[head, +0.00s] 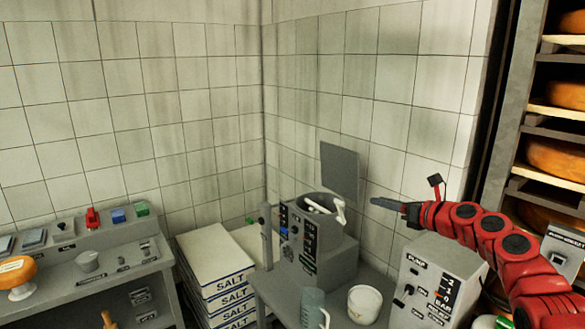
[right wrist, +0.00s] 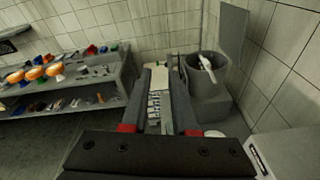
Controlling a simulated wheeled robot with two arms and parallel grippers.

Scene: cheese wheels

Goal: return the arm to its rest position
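My right arm (head: 485,228), red with black joints, reaches in from the right edge in the head view. Its gripper (head: 383,203) points left, in mid-air in front of the tiled wall and above the grey table. In the right wrist view the two dark fingers of the gripper (right wrist: 157,95) stand apart, with salt boxes visible through the gap and nothing held between them. My left arm and gripper are not in view.
A grey machine (head: 315,262) with a bowl and raised lid stands left of the gripper. A pump box (head: 435,285) stands below my arm. Salt boxes (head: 218,262), a workbench (head: 90,270) at left and a cheese rack (head: 510,110) at right surround the table. A white bucket (head: 364,303) stands in front.

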